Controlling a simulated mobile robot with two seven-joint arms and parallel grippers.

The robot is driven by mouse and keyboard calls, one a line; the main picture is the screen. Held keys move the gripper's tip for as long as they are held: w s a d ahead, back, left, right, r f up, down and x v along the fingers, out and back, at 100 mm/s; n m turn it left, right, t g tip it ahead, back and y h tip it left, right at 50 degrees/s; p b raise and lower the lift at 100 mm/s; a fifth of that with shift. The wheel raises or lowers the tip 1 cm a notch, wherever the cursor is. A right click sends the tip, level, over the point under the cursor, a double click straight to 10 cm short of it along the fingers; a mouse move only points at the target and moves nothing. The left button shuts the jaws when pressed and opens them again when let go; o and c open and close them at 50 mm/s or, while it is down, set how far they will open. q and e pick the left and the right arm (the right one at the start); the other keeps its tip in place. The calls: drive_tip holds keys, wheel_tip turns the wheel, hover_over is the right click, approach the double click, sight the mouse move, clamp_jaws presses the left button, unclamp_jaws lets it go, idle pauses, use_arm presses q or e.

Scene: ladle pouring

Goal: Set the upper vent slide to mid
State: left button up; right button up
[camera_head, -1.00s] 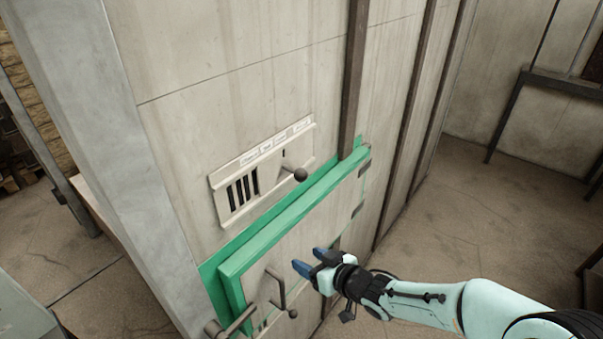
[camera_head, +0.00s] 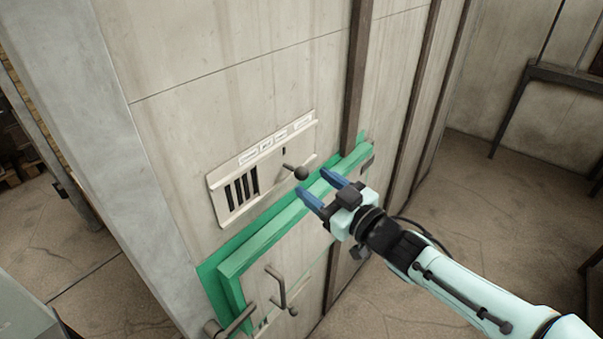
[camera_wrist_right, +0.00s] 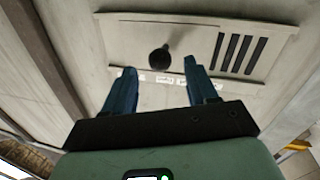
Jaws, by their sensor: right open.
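The upper vent slide (camera_head: 215,189) is a pale plate with dark slots at its left end and small labels along its top edge. Its dark round knob (camera_head: 301,173) sticks out on a short stem near the plate's right part. My right gripper (camera_head: 317,187) is open and empty, close to the knob and a little below and right of it. In the right wrist view the knob (camera_wrist_right: 160,60) shows between the two blue fingers (camera_wrist_right: 158,75), beyond their tips. I see no contact. My left gripper is not in view.
A green-framed door (camera_head: 262,240) with a bent metal handle (camera_head: 279,290) lies just below the vent. A dark vertical bar (camera_head: 354,80) runs up the wall to the right of the vent. The floor at right is open.

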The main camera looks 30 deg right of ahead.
sight(307, 178)
drive_tip(key=w, duration=0.2)
drive_tip(key=w+a, duration=0.1)
drive_tip(key=w, duration=0.2)
drive_tip(key=shift+w, duration=0.15)
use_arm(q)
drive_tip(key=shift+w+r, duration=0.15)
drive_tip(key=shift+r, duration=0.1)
